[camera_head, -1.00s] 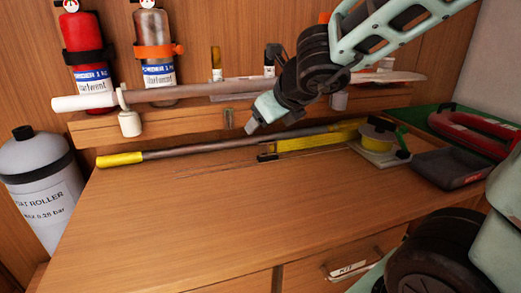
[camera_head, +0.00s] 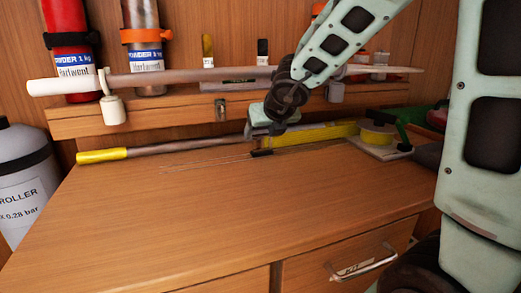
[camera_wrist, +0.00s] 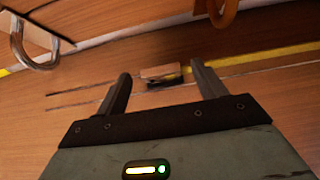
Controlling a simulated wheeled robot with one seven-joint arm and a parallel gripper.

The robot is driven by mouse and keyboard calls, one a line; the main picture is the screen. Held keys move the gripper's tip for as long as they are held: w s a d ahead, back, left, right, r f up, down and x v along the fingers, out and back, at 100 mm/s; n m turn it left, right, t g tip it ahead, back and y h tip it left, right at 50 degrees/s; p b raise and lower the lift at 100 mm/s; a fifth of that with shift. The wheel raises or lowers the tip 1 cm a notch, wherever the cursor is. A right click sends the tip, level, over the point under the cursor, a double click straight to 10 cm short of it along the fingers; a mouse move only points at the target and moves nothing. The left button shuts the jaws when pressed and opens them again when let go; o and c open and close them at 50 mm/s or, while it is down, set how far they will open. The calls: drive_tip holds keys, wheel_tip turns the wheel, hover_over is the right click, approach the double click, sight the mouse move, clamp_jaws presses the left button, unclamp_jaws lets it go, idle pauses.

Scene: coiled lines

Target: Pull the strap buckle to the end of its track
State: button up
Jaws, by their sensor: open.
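The strap buckle (camera_head: 261,153), a small dark block, lies on the wooden worktop at the right end of its track. The track (camera_head: 205,163) is two thin lines running left across the wood. A yellow strap (camera_head: 312,135) runs right from the buckle to a yellow reel (camera_head: 377,133). My gripper (camera_head: 262,131) is just behind and above the buckle in the head view, pointing down. In the wrist view my open gripper (camera_wrist: 160,70) has the buckle (camera_wrist: 163,77) showing between its fingers, with nothing gripped. I cannot tell the height left between fingertips and buckle.
A pole with a yellow end (camera_head: 102,156) lies along the back of the worktop (camera_head: 200,215). A wooden ledge (camera_head: 150,118) with a long bar stands behind it. A drawer handle (camera_head: 365,262) is at the front. The worktop's front and left are clear.

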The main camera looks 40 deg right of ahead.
sight(260, 138)
drive_tip(key=shift+b+x, duration=0.85)
drive_tip(key=shift+x, duration=1.55)
